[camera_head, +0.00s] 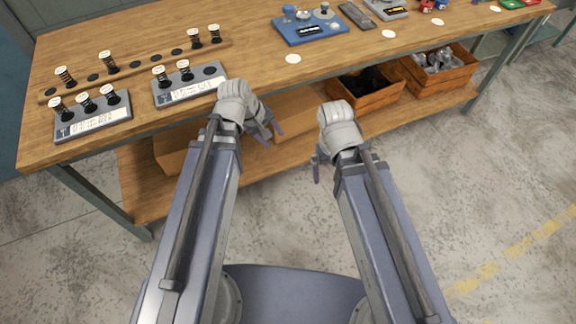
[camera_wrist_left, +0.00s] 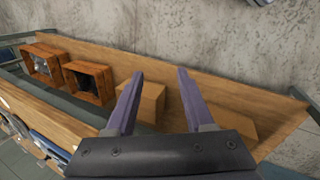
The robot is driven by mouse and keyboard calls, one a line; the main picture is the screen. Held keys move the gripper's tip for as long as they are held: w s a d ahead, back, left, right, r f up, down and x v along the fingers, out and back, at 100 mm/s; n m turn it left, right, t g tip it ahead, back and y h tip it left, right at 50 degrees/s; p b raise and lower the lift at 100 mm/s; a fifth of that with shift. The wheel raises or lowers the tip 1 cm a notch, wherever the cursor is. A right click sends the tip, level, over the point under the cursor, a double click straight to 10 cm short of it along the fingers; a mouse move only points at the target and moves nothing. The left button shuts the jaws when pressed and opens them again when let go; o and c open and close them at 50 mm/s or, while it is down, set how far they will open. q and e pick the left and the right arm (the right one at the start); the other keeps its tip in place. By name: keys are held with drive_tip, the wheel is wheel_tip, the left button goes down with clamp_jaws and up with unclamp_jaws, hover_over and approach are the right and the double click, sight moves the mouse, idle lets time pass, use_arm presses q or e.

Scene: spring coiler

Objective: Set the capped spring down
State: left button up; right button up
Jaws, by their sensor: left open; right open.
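Several capped springs stand upright on the bench at the left in the head view. Some stand along a wooden strip with dark round spots, such as one capped spring (camera_head: 65,76). Three stand on a grey labelled tray (camera_head: 96,125). Two stand on a second grey labelled tray (camera_head: 191,91), whose right-hand round spot is empty. My left gripper (camera_head: 270,130) is open and empty, in front of the bench edge. It also shows open in the left wrist view (camera_wrist_left: 155,92), above the lower shelf. My right gripper (camera_head: 316,168) is open and empty, to the right, clear of the bench.
A blue fixture (camera_head: 310,28) stands on the bench at top middle. White round spots (camera_head: 293,58) mark the bench top. Wooden crates (camera_head: 368,98) with dark and grey parts sit under the bench. The floor in front is clear.

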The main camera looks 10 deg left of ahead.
use_arm(q)
drive_tip(key=s+d+f+m+g+y, duration=0.1)
drive_tip(key=s+d+m+g+y, duration=0.2)
drive_tip(key=s+m, duration=0.6)
drive_tip(key=shift+d+f+m+y, duration=0.2)
drive_tip(key=shift+d+m+y, duration=0.8)
drive_tip(key=shift+d+m, duration=0.7)
